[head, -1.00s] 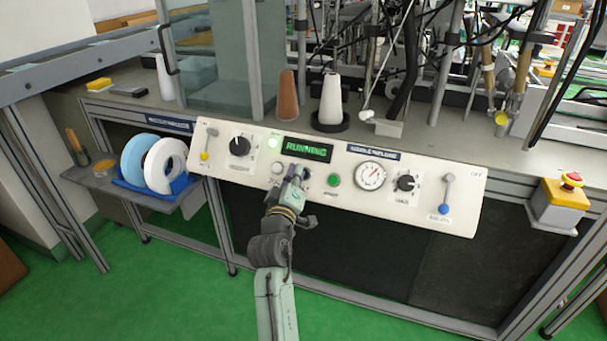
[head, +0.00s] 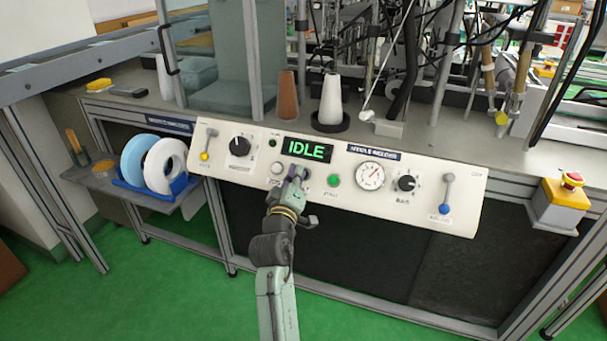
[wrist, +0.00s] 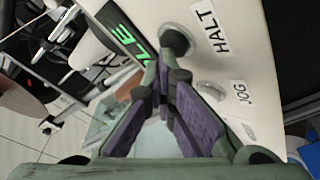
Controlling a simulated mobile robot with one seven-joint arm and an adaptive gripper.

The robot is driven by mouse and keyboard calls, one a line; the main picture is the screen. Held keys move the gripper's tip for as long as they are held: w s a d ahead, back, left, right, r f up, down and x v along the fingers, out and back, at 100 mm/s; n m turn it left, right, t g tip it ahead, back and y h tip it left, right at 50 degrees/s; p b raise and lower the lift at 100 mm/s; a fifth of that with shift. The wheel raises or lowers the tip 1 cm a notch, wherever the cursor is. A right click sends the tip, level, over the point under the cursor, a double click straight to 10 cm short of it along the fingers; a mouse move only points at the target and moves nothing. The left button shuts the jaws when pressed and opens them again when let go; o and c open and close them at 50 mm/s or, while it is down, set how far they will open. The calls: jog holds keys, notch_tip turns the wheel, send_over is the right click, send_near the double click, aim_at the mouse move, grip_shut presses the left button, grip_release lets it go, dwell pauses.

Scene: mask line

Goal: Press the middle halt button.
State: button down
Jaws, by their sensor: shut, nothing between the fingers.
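The halt button (wrist: 176,40) is a round dark button beside a HALT label in the wrist view. In the head view my gripper (head: 296,172) is in front of the middle of the cream control panel (head: 455,220) and partly covers the button. My gripper is shut and empty. In the wrist view its fingertips (wrist: 166,72) lie right by the halt button's edge; I cannot tell whether they touch it. The panel's display (head: 307,150) reads IDLE in green.
A pale jog button (wrist: 211,90) is beside the halt button. A green button (head: 333,180), a gauge (head: 370,176), knobs and levers are also on the panel. A red mushroom button on a yellow box (head: 562,205) is at the far right. Spools (head: 165,165) stand at left.

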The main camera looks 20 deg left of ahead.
jog(key=shift+s+r+p, duration=0.35)
jog(key=shift+s+r, duration=0.1)
jog(key=shift+s, duration=0.15)
jog(key=shift+s+r+p, duration=0.55)
jog(key=shift+s+r, duration=0.25)
jog(key=shift+s, duration=0.2)
jog(key=shift+s+r+p, duration=0.5)
jog(key=shift+s+r, duration=0.3)
jog(key=shift+s, duration=0.15)
